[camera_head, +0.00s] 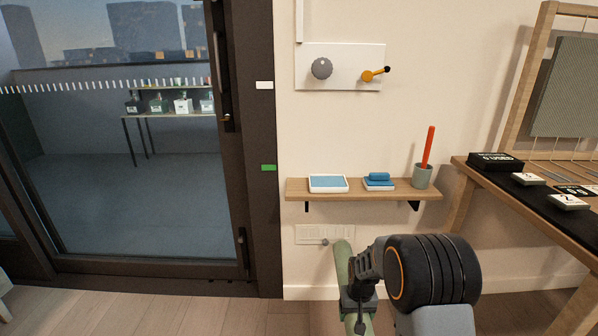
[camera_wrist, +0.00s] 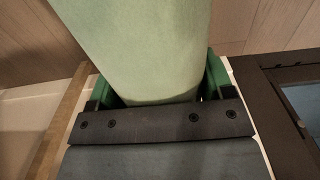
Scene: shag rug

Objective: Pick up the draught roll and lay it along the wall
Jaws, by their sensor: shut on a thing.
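The draught roll (camera_head: 343,264) is a pale green cylinder in the head view, low in front of the wall and left of my arm. It is tilted, with its upper end near the wall vent and its lower part cut off by the bottom edge. My gripper (camera_head: 356,304) is shut on it. In the wrist view the roll (camera_wrist: 140,45) fills the space between the dark green fingers of my gripper (camera_wrist: 160,88). I cannot tell whether the roll touches the floor. My arm hides part of the wall's foot.
A glass door (camera_head: 140,150) with a dark frame stands at the left. A wooden shelf (camera_head: 300,190) with blue pads and a cup (camera_head: 423,176) is fixed to the wall. A workbench (camera_head: 520,187) stands at the right. The wooden floor (camera_head: 190,315) below the door is clear.

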